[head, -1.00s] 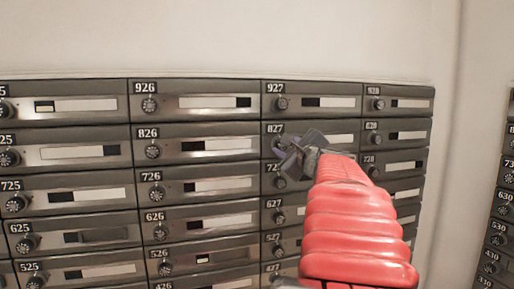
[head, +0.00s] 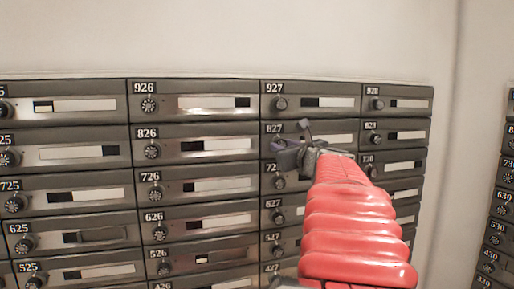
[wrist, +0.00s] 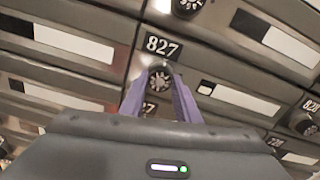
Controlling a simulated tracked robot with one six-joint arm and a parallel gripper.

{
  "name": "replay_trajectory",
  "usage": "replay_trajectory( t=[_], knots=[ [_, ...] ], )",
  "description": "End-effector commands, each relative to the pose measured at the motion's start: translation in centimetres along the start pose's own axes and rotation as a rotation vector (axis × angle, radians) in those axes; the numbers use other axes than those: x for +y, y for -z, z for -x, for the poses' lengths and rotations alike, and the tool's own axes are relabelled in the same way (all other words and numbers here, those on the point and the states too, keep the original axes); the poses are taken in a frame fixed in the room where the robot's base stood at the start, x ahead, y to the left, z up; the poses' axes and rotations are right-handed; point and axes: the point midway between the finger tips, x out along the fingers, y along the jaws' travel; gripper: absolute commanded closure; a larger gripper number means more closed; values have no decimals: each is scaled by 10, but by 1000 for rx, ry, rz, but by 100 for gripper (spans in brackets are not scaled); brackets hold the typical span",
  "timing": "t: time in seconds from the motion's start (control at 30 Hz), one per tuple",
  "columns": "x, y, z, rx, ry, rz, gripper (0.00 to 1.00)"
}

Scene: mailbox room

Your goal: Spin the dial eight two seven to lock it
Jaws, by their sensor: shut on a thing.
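Mailbox 827 carries a black number plate (wrist: 162,44) and a pale label strip (wrist: 223,97) beside a dark window. Its round dial (wrist: 159,79) shows in the wrist view between the purple fingers of my gripper (wrist: 160,82). The gripper is shut on the dial, one finger on each side. In the head view my gripper (head: 292,146) is at the 827 door (head: 334,139), just below its plate, and hides the dial there. The wrist view is tilted.
Another bank of mailboxes (head: 497,230) stands at the far right. The wall above is bare.

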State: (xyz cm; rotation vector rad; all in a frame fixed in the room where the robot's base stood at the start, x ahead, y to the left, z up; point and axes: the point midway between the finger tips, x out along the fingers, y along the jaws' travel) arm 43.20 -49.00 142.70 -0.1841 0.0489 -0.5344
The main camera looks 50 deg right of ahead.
Motion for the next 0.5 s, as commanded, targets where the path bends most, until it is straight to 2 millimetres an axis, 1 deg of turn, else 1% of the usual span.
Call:
replay_trajectory(
  t=[0.03, 0.3, 0.33, 0.5],
  knots=[
    [-1, 8, -1, 13, 2, -5, 93],
    [-1, 8, -1, 13, 2, -4, 93],
    [-1, 8, -1, 13, 2, -4, 70],
    [0, 5, -1, 8, 1, -2, 58]
  ],
)
